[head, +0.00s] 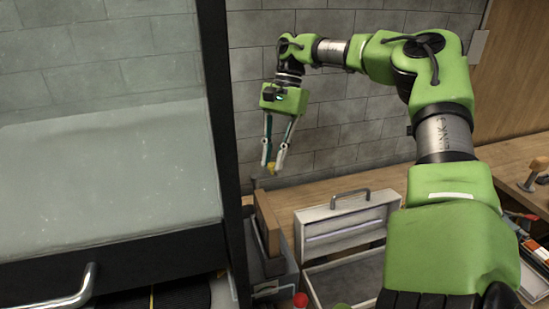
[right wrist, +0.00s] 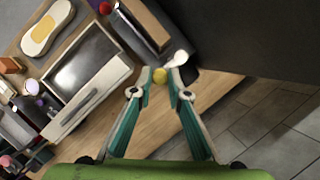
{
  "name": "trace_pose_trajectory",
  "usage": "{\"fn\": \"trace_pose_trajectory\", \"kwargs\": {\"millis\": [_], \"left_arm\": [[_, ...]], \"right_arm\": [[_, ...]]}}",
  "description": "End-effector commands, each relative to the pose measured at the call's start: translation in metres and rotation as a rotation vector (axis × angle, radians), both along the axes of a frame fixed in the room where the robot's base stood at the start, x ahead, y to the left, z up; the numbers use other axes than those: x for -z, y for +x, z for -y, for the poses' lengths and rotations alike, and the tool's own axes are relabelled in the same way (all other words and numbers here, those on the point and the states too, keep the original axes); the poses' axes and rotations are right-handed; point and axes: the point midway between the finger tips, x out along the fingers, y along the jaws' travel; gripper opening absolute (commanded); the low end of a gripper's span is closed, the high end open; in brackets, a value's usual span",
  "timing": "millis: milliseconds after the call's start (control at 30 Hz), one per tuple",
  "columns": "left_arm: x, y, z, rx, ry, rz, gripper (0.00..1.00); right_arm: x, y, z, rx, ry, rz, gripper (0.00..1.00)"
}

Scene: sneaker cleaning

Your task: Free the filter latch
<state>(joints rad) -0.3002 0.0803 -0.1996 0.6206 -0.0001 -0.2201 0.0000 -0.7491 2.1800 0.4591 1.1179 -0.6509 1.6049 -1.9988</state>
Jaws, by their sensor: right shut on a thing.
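My right gripper (head: 272,165) hangs fingers down beside the right edge of the dark-framed cabinet. Its fingertips are closed on a small yellow knob (head: 271,169), which looks like the filter latch. In the right wrist view the yellow knob (right wrist: 159,75) sits between the two fingertips (right wrist: 160,78), with a small white rounded piece (right wrist: 178,59) just beside it. A brown, box-like panel (head: 267,222) stands below the fingertips in a grey housing; it may be the filter. How the knob joins the housing is not clear. My left gripper is not in view.
The cabinet with a misty glass front (head: 110,165) and black frame fills the left. An open grey case (head: 345,220) lies on the wooden bench, with a red-capped item (head: 300,299) near it. A yellow-and-white sole-shaped item (right wrist: 47,28) shows in the wrist view.

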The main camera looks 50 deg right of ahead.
Motion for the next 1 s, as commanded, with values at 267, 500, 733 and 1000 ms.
{"fn": "trace_pose_trajectory", "kwargs": {"millis": [267, 500, 733, 1000], "left_arm": [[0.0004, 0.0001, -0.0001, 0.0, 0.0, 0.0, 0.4], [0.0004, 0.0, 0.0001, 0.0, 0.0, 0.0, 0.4], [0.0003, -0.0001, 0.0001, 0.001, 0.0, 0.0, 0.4], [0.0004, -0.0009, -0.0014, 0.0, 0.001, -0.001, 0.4]], "right_arm": [[0.0015, 0.0003, 0.0005, -0.021, -0.001, -0.003, 0.0], [0.0015, 0.0002, 0.0005, -0.02, -0.001, -0.003, 0.0], [0.0011, 0.0003, 0.0006, -0.018, -0.001, -0.002, 0.32], [-0.0033, 0.0015, 0.0021, -0.017, -0.001, 0.0, 0.32]]}}
